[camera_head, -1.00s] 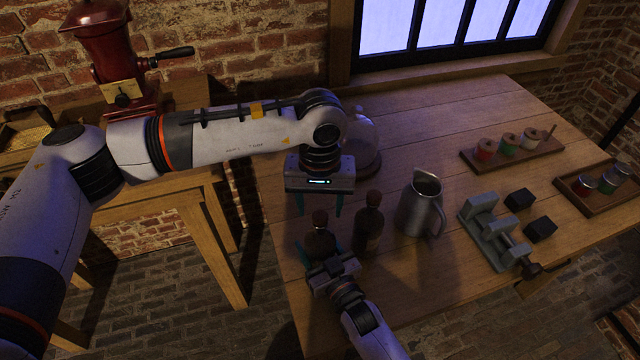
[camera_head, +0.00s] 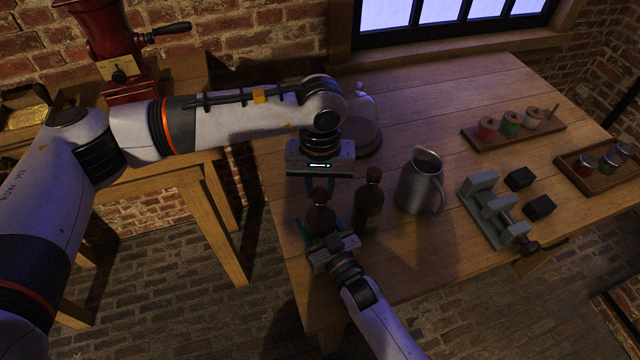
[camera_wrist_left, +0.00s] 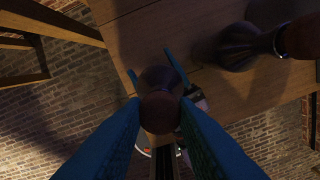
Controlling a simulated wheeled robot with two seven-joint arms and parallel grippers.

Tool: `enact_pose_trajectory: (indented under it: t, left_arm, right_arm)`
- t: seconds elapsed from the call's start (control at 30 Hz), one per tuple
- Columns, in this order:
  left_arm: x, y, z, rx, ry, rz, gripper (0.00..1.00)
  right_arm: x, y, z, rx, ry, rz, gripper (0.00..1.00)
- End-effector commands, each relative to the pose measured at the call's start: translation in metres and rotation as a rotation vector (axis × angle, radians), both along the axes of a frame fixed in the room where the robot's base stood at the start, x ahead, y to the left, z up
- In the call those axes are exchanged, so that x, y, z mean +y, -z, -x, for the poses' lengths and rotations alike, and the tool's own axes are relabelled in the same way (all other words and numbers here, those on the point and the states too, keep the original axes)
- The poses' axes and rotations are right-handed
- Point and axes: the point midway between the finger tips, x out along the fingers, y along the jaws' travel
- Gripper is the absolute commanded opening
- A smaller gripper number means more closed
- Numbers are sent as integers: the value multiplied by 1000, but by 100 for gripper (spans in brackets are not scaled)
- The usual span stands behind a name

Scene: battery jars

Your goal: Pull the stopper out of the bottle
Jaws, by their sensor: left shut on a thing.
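The bottle (camera_head: 321,219) is small and dark, with a brown stopper (camera_head: 319,194) in its neck. It stands upright near the table's front left edge. My left gripper (camera_head: 319,189) comes down from above and is shut on the stopper. The left wrist view shows the round stopper top (camera_wrist_left: 160,111) between the two blue fingers, with the bottle's dark body below it. My right gripper (camera_head: 320,228) reaches in from the front, its teal fingers on either side of the bottle body and seemingly closed on it. The fingers partly hide the bottle's lower part.
A taller dark bottle (camera_head: 369,203) with a brown top stands close on the right. Beyond it are a metal jug (camera_head: 420,182) and a grey vise-like device (camera_head: 492,212). A glass dome (camera_head: 362,122) stands behind my left gripper. The table's left edge is close.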

Motion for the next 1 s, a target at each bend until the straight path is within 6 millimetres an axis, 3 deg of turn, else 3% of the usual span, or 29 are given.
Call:
enact_pose_trajectory:
  t: [0.43,1.0]
  left_arm:
    - [0,-2,0,0,0,0,0]
    - [0,-21,0,-1,0,0,0]
  right_arm:
    - [0,0,0,1,0,0,19]
    - [0,0,0,1,0,0,19]
